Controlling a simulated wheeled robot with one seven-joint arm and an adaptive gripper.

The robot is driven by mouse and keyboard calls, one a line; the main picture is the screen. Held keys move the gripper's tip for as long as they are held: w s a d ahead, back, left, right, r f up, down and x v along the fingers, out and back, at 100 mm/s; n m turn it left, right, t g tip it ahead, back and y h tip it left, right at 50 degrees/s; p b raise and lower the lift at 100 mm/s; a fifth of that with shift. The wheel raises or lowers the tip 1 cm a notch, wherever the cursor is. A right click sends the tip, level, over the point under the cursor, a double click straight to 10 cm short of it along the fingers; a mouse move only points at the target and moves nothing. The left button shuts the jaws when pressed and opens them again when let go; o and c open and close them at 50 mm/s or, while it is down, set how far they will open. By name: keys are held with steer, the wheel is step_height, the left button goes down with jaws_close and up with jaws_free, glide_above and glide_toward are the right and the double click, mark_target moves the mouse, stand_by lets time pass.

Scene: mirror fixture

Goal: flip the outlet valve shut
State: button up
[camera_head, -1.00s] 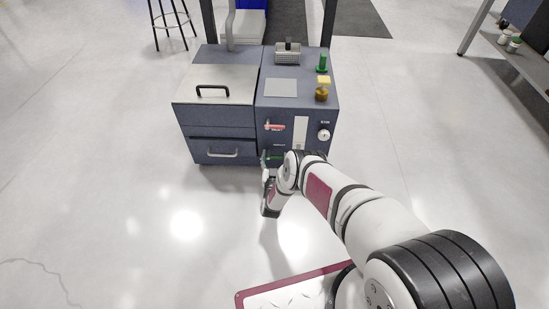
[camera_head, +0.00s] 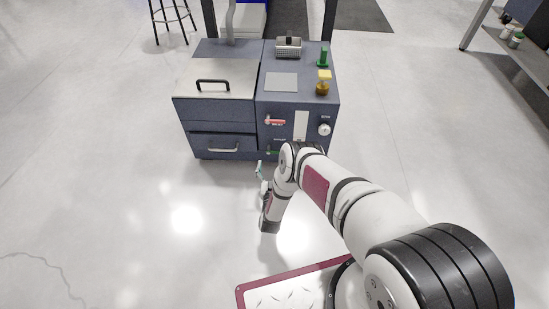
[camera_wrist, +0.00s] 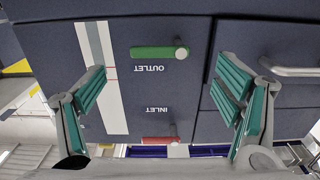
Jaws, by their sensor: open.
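The outlet valve is a green lever (camera_wrist: 160,53) on the dark blue cabinet front (camera_wrist: 190,100). The wrist view shows it upside down, with OUTLET printed beside it. The lever lies level, with a round grey pivot at its right end there. In the head view the green lever (camera_head: 273,152) shows only partly beside my arm. My gripper (camera_wrist: 160,82) is open and empty, its teal fingers wide apart; the lever appears between them, toward the top of the wrist view. In the head view my gripper (camera_head: 260,171) is in front of the cabinet's lower part, apart from the lever.
A red inlet lever (camera_head: 275,122) sits above the outlet lever; it also shows in the wrist view (camera_wrist: 160,141). A drawer handle (camera_head: 223,149) is to the left. A knob (camera_head: 324,130) is on the right. The floor in front is clear.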

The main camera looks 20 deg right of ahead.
steer(key=shift+v, duration=2.1)
steer(key=shift+s, duration=0.1)
